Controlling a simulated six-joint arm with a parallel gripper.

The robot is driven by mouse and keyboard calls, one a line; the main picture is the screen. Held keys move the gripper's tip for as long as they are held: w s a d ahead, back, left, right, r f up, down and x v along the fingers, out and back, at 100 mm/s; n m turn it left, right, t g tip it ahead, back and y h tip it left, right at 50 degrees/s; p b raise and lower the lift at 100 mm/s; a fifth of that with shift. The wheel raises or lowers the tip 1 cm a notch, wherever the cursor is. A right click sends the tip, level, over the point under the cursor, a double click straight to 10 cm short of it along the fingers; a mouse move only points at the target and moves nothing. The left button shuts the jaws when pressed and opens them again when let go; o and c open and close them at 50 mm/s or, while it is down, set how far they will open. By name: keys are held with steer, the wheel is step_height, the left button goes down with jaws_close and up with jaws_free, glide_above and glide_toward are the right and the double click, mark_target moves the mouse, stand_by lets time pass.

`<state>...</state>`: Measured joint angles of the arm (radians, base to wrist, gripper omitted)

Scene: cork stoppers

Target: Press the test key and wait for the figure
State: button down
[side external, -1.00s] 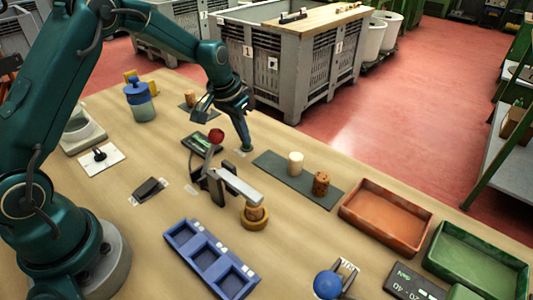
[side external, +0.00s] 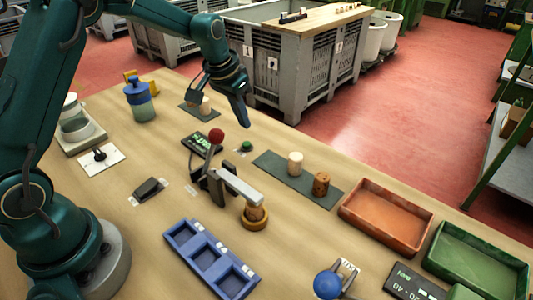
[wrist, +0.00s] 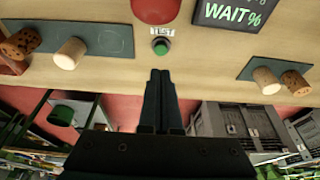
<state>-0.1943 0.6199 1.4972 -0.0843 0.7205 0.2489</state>
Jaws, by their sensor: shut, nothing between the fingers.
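In the wrist view the key (wrist: 161,47) is in full sight, just beyond my fingertips. The display (side external: 197,143) is lit green; in the wrist view it (wrist: 229,14) reads "WAIT %". My gripper (side external: 245,124) is shut and empty, raised above the key and apart from it. In the wrist view the fingers (wrist: 160,73) lie together.
A lever with a red knob (side external: 216,136) stands beside the display, above a cork in a yellow ring (side external: 256,221). A dark mat (side external: 270,165) holds two corks. An orange tray (side external: 350,212), a green tray (side external: 435,250) and a blue divided tray (side external: 190,249) lie nearer.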

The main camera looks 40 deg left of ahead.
steer(key=v, duration=0.8)
steer(key=shift+r, duration=0.3)
steer(key=s+d+r+m+t, duration=0.1)
steer(key=s+d+r+t, duration=0.1)
steer(key=s+d+r, duration=0.5)
steer(key=s+f, duration=0.3)
steer(key=s, duration=0.4)
steer(key=s+f+n, duration=0.1)
steer(key=s+f, duration=0.2)
steer(key=s, duration=0.4)
steer(key=shift+s+a, duration=0.2)
steer(key=shift+a, duration=0.05)
